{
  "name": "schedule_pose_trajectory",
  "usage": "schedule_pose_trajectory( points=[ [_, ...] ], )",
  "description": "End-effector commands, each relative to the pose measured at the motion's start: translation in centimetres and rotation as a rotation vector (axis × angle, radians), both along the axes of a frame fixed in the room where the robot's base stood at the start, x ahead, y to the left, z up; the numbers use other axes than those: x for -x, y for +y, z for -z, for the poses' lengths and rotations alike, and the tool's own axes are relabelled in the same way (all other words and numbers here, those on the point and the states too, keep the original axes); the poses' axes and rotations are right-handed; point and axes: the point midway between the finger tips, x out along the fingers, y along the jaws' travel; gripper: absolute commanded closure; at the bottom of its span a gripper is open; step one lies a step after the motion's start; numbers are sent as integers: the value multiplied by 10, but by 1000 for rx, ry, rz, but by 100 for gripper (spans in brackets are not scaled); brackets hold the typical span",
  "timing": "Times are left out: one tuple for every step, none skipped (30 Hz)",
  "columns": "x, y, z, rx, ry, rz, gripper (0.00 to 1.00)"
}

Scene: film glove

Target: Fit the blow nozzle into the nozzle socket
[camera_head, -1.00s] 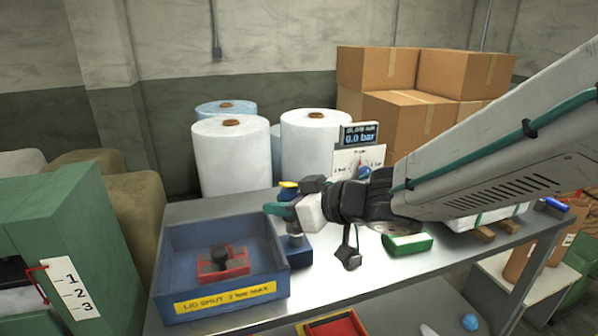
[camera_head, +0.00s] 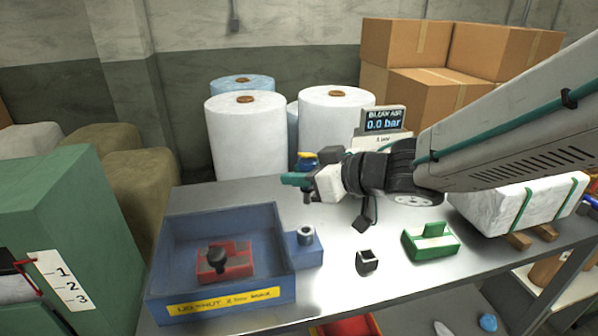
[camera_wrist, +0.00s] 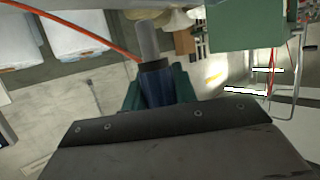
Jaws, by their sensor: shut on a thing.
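My gripper (camera_head: 294,181) has teal fingers and is raised above the table, right of the blue tray's back corner. It is shut on the blow nozzle (camera_wrist: 155,85), which shows in the wrist view as a blue body with a black collar and a grey tube end between the teal fingers. In the head view the nozzle is mostly hidden by the gripper. What looks like the nozzle socket (camera_head: 306,237) is a short grey upright ring on a blue block beside the tray. The gripper is above and behind it, apart from it. The socket's top looks empty.
The blue tray (camera_head: 172,290) holds a red block with a black knob. A small dark square cup (camera_head: 367,261) and a green holder (camera_head: 430,241) stand to the right. A display (camera_head: 384,121) reads 0.0 bar. White rolls (camera_head: 246,135) stand behind.

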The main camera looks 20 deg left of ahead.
Motion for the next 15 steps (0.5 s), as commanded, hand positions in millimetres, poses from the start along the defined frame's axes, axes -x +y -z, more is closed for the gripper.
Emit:
schedule_pose_trajectory(
  points=[
    [0, 1, 5, 1, 4, 0, 100],
    [0, 1, 7, 2, 3, -1, 100],
    [0, 1, 11, 2, 4, -2, 100],
    [0, 1, 13, 2, 4, -2, 100],
    [1, 1, 16, 1, 3, -2, 100],
    [1, 2, 20, 1, 4, -3, 100],
    [1, 2, 23, 1, 4, -3, 100],
    [1, 2, 26, 1, 4, -3, 100],
    [1, 2, 30, 2, 4, -2, 100],
    [1, 2, 33, 2, 3, -3, 100],
    [1, 2, 36, 2, 3, -3, 100],
    [1, 2, 39, 2, 4, -4, 100],
    [1, 3, 42, 2, 3, -4, 100],
    [2, 3, 44, 1, 3, -5, 100],
    [2, 3, 47, 1, 3, -5, 100]
  ],
)
